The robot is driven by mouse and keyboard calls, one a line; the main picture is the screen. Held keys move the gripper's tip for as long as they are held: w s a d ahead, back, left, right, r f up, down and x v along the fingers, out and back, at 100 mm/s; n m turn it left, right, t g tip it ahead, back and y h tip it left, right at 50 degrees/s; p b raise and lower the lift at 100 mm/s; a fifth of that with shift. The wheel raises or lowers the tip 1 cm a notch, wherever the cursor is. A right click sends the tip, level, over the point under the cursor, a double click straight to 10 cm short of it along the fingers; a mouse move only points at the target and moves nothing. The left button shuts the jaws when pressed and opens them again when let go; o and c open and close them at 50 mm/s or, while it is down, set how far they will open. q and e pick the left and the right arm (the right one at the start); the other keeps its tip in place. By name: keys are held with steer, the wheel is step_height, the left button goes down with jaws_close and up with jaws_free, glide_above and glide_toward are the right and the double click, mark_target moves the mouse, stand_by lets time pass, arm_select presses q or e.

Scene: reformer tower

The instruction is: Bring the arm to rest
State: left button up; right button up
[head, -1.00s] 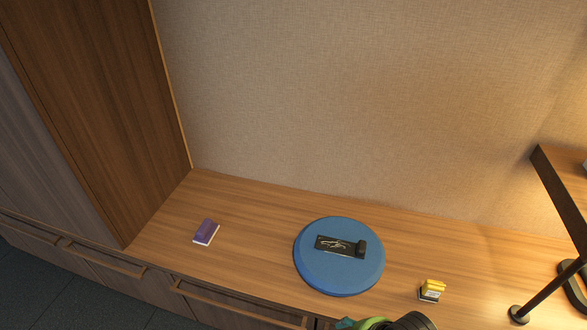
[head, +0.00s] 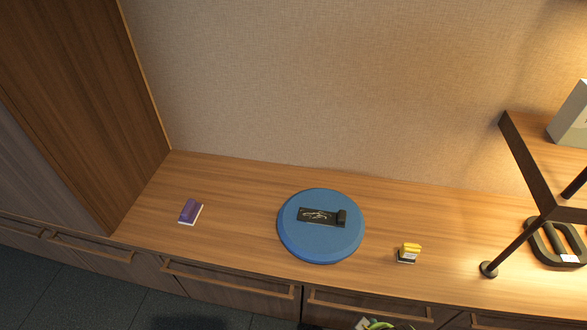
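My arm shows only as a small green and dark part at the bottom edge of the head view, right of the middle. I cannot make out gripper fingers there, and no second arm is in view. A round blue disc (head: 321,245) lies on the wooden counter (head: 240,210). On the disc lies a black plate (head: 318,216) with a pale squiggle and a dark block (head: 342,218) at its right end. Nothing of mine touches these things.
A purple block with a white base (head: 190,211) lies left of the disc. A yellow block on a dark base (head: 408,253) lies to its right. A shelf frame (head: 529,168) stands at the right, with a dark ring-shaped object (head: 552,246) beneath. A tall wooden cabinet (head: 80,100) bounds the left.

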steer(key=s+f+g+p, duration=0.1)
steer(key=s+f+p, duration=0.4)
steer(key=f, duration=0.5)
arm_select(q)
steer(key=s+r+g+p, duration=0.2)
steer(key=s+r+p, duration=0.1)
steer(key=s+r, duration=0.4)
steer(key=shift+s+a+r, duration=0.15)
steer(key=shift+s+a, duration=0.05)
steer(key=shift+s, duration=0.2)
arm_select(e)
steer(key=s+d+f, duration=0.1)
steer(key=s+f, duration=0.2)
steer(key=s, duration=0.4)
steer(key=s+d+f+g, duration=0.1)
steer(key=s+d+f, duration=0.1)
steer(key=s, duration=0.4)
steer(key=shift+s+f, duration=0.4)
steer(key=shift+f, duration=0.15)
